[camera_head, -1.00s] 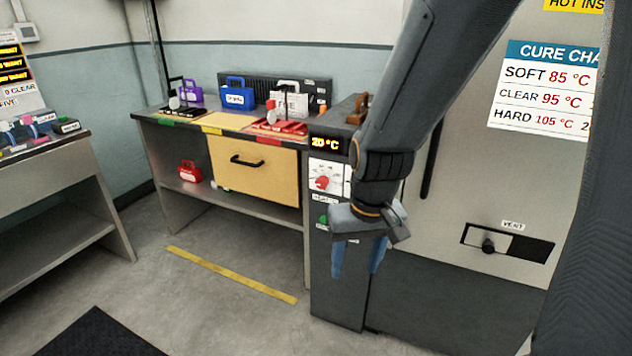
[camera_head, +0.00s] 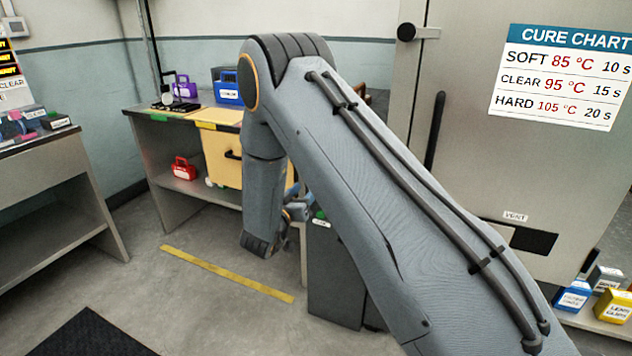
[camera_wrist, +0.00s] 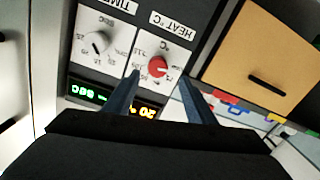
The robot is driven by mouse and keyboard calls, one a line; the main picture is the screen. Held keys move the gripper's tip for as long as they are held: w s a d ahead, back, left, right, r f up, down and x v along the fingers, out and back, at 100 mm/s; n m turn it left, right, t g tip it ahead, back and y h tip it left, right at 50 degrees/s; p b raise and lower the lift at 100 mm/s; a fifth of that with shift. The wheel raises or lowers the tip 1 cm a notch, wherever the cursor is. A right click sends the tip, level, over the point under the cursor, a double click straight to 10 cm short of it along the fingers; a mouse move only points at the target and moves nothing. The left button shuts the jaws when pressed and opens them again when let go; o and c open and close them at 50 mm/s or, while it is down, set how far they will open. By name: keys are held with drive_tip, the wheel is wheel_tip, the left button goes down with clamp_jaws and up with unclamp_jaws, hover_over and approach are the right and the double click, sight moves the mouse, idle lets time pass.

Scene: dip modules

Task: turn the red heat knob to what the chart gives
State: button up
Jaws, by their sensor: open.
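The red heat knob (camera_wrist: 157,66) sits on a white dial plate labelled HEAT °C, seen upside down in the wrist view. My gripper (camera_wrist: 160,79) is open, with its blue fingers on either side of the knob in the picture; I cannot tell whether they touch it. An orange display (camera_wrist: 147,112) beside the knob shows 20, partly hidden by a finger. In the head view my arm hides the knob and most of my gripper. The cure chart (camera_head: 564,78) reads SOFT 85 °C 10 s, CLEAR 95 °C 15 s, HARD 105 °C 20 s.
A time knob (camera_wrist: 97,43) and a green display (camera_wrist: 88,91) are beside the heat dial. The yellow drawer (camera_head: 221,158) is close by. A sign (camera_head: 12,86) at the far left shows CLEAR. The vent slider (camera_head: 530,240) is on the oven front.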

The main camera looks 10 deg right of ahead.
drive_tip(key=x, duration=0.7)
drive_tip(key=shift+d+p, duration=0.35)
drive_tip(key=shift+w, duration=0.15)
drive_tip(key=c, duration=1)
